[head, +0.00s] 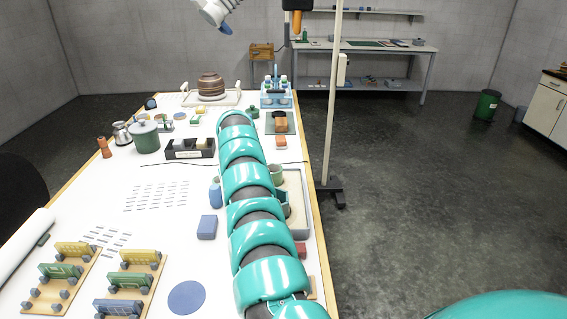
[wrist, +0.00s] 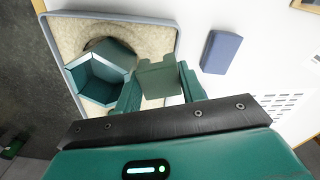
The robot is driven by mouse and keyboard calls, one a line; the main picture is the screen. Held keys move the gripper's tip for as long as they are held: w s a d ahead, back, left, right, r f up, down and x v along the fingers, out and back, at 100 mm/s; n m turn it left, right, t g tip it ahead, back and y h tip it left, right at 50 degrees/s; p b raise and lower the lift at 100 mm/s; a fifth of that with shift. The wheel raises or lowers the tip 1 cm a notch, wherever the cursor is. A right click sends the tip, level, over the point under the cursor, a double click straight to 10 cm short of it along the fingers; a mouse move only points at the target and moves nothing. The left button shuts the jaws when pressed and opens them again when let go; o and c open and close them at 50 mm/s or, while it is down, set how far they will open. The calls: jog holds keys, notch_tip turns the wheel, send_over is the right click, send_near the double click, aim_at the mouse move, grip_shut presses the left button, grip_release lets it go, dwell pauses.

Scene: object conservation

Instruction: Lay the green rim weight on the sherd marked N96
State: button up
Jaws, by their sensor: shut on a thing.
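My gripper (wrist: 159,82) is shut on the green rim weight (wrist: 156,76), a green block between the two fingers in the wrist view. It is held over or beside the edge of a sand tray (wrist: 178,32). No N96 mark is readable, so I cannot tell which piece is that sherd. In the head view my arm hides the gripper, the weight and part of the tray (head: 302,222).
A blue block (wrist: 221,52) lies on the white table right of the tray; it also shows in the head view (head: 207,227). A grey-green curved piece (head: 277,174) stands in the tray. Racks with coloured plates (head: 130,280) fill the table's front left.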

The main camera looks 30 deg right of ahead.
jog(key=d+r+m+p, duration=0.2)
jog(key=d+r+p, duration=0.2)
jog(key=d, duration=0.3)
notch_tip(320, 180, up, 2)
jog(key=m+p, duration=0.2)
jog(key=p, duration=0.3)
send_over(287, 197)
jog(key=shift+w+d, duration=0.1)
jog(key=shift+f, duration=1.7)
jog(key=shift+f+b, duration=0.95)
jog(key=shift+f, duration=0.6)
jog(key=shift+f+b, duration=1)
jog(key=shift+f, duration=0.45)
jog(key=o, duration=1.1)
jog(key=shift+o, duration=0.2)
jog(key=shift+r, duration=0.1)
